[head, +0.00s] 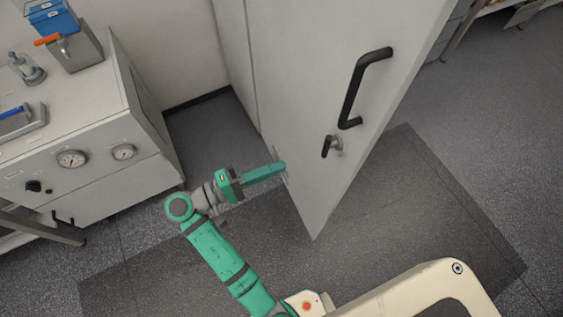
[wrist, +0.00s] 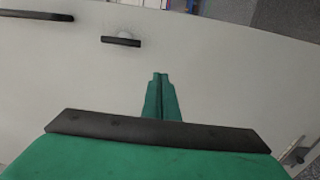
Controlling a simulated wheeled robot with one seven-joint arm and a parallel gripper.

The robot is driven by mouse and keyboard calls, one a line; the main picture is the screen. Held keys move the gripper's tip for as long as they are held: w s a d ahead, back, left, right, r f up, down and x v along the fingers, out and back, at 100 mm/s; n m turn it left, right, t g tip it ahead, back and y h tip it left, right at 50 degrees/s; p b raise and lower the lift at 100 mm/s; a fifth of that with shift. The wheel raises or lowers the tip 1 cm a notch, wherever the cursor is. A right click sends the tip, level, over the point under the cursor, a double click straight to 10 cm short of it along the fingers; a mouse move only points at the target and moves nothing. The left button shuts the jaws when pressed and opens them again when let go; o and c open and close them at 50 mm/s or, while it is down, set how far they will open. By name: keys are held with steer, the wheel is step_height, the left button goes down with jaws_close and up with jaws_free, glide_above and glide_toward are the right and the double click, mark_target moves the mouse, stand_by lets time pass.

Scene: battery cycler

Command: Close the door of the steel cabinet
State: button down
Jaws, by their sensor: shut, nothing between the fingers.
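The steel cabinet's door (head: 310,70) is a tall, pale grey panel that stands swung out over the floor in the head view. Its free edge shows on the right, and the cabinet's inside is hidden. A black bar handle (head: 352,90) and a small black lever (head: 326,146) are on its face. The door face (wrist: 230,75) fills most of the wrist view, with the bar handle (wrist: 35,15) and the lever (wrist: 121,41) at upper left. My gripper (head: 284,167) is shut and empty, its fingertips (wrist: 160,75) at the door's lower face. I cannot tell whether they touch.
A white bench unit with gauges (head: 71,158) stands at the left, with a blue box (head: 52,16) on it. A dark mat (head: 440,220) lies on the floor under and around the door. Speckled floor (head: 500,120) is clear at the right.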

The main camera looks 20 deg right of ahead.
steer(key=d, duration=1.2)
steer(key=shift+d, duration=0.1)
